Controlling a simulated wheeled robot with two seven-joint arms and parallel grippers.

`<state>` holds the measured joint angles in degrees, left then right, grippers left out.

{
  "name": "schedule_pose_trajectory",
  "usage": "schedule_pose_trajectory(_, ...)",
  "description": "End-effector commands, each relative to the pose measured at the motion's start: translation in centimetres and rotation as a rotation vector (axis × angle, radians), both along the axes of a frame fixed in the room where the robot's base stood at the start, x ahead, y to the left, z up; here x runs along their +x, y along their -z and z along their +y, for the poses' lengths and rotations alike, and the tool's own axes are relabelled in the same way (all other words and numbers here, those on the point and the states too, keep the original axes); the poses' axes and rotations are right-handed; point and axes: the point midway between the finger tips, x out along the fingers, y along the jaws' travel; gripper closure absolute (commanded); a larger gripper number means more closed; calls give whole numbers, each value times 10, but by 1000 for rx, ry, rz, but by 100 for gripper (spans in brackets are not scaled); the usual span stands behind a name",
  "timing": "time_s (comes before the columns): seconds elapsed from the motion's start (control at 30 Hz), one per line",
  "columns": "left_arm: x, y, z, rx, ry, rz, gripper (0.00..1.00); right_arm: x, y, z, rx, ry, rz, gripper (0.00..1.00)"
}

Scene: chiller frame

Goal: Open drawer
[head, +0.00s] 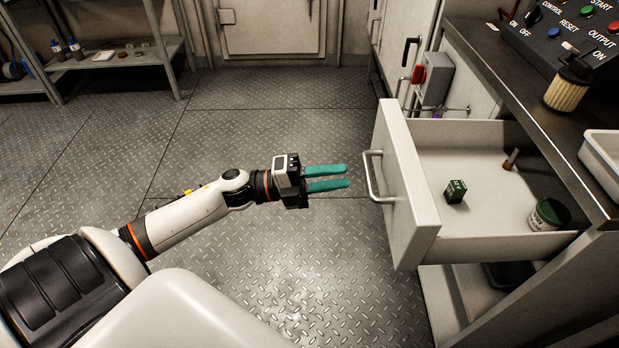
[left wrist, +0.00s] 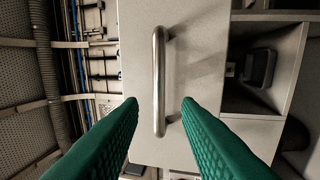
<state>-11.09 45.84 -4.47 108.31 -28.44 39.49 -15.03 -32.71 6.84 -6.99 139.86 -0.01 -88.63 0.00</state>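The drawer (head: 412,200) stands pulled out from under the counter at the right of the head view. Inside it lie a small dark green box (head: 455,191), a green-lidded tub (head: 548,214) and a small brown item (head: 511,159). Its metal bar handle (head: 373,178) is on the white front, and it also shows upright in the left wrist view (left wrist: 159,80). My left gripper (head: 347,176), with green fingers, is open and empty. It points at the handle from a short gap to the left, with the handle between the fingers in the wrist view. My right gripper is not visible.
The dark counter (head: 520,100) above the drawer carries a control panel (head: 572,30), a cylindrical filter (head: 568,88) and a white tray (head: 603,158). Open shelving (head: 120,60) stands at the back left. The metal floor left of the drawer is clear.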

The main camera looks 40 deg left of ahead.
Motion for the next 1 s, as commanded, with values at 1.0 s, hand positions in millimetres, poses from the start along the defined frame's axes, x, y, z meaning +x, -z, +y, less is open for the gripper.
schedule_pose_trajectory(1.0, -30, 10, 42, -7, -11, 6, 70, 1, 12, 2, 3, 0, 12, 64)
